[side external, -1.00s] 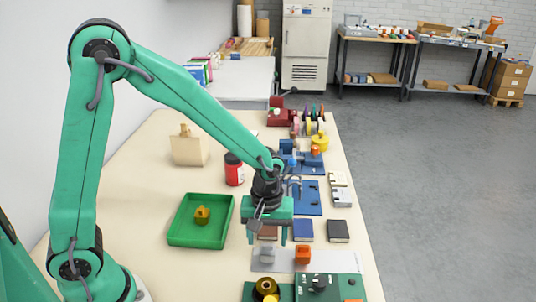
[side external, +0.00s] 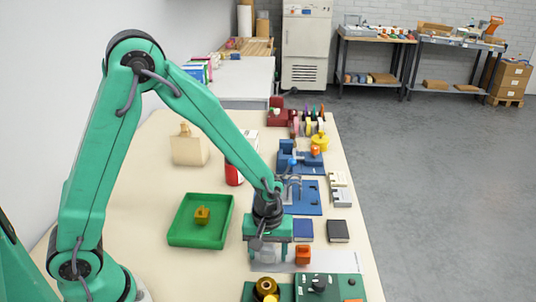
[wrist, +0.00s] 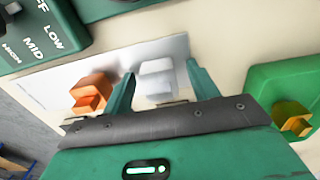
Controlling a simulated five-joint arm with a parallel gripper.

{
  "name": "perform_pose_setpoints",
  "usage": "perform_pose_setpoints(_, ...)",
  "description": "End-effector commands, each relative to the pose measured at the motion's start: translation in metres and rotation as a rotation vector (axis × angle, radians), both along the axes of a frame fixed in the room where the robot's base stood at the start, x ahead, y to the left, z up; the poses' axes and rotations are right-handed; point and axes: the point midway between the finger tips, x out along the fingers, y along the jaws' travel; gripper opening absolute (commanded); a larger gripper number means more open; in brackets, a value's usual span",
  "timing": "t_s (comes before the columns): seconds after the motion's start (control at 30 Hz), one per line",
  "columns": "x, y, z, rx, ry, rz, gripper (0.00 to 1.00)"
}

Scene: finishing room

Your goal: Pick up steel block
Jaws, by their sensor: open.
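The steel block (wrist: 157,80) is a pale silver-grey block on a light grey plate (wrist: 75,72). In the wrist view it sits between the two green fingers of my gripper (wrist: 160,73), which is open, with a gap on both sides. In the side external view my gripper (side external: 268,262) is low over the plate, one finger to each side of the block (side external: 267,256), which is partly hidden by the gripper. I cannot tell exactly how far down the fingers reach.
An orange copper-coloured block (side external: 302,254) stands on the same plate, just right of my gripper. A green tray (side external: 182,240) holding a brass-coloured block (side external: 202,215) lies to the left. A green panel (side external: 335,289) is in front; blue and black blocks stand behind.

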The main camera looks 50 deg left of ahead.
Motion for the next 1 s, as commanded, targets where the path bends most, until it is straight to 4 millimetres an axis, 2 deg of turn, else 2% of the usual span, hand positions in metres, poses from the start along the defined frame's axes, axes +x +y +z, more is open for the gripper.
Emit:
perform_pose_setpoints(0.27, 0.0000, 0.0000, 0.0003, 0.000, 0.000, 0.000, 0.59)
perform_pose_setpoints(0.5, 0.0000, 0.0000, 0.0004, 0.000, 0.000, 0.000, 0.14)
perform_pose_setpoints(0.57, 0.0000, 0.0000, 0.0004, 0.000, 0.000, 0.000, 0.04)
perform_pose_setpoints(1.0, 0.0008, -0.0002, 0.0067, -0.001, -0.003, 0.000, 0.04)
